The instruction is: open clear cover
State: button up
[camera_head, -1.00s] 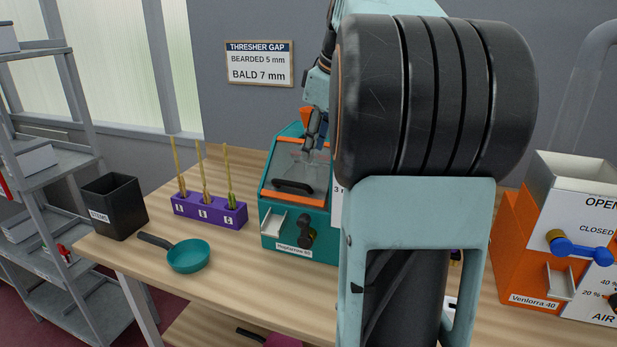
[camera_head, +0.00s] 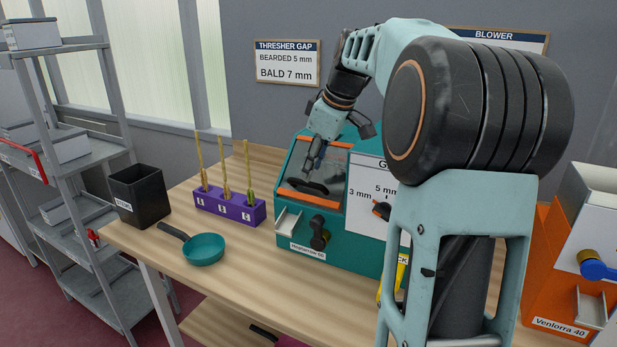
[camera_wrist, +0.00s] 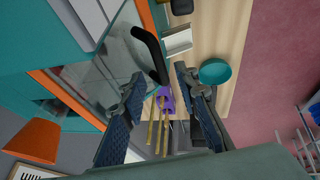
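The teal thresher (camera_head: 340,247) stands on the table with its orange-edged clear cover (camera_head: 336,166) lying shut on its sloping top. The cover's dark handle (camera_head: 303,186) is near the lower edge. My gripper (camera_head: 309,168) points down just above the cover, close to the handle. In the wrist view, my gripper (camera_wrist: 160,78) is open, with two separate ribbed fingers. The black handle (camera_wrist: 150,52) lies just ahead of the gap between the fingertips, and the clear cover (camera_wrist: 98,80) is left of it. I cannot tell whether a finger touches the handle.
A purple rack (camera_head: 232,208) with several wheat ears stands left of the thresher. A teal pan (camera_head: 204,250) and a black bin (camera_head: 140,196) are farther left. An orange blower (camera_head: 551,262) stands at the right. The front table strip is mostly clear.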

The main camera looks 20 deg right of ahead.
aim_at(315, 172)
jog(key=shift+x, duration=2.05)
jog(key=shift+c, duration=0.7)
grip_shut()
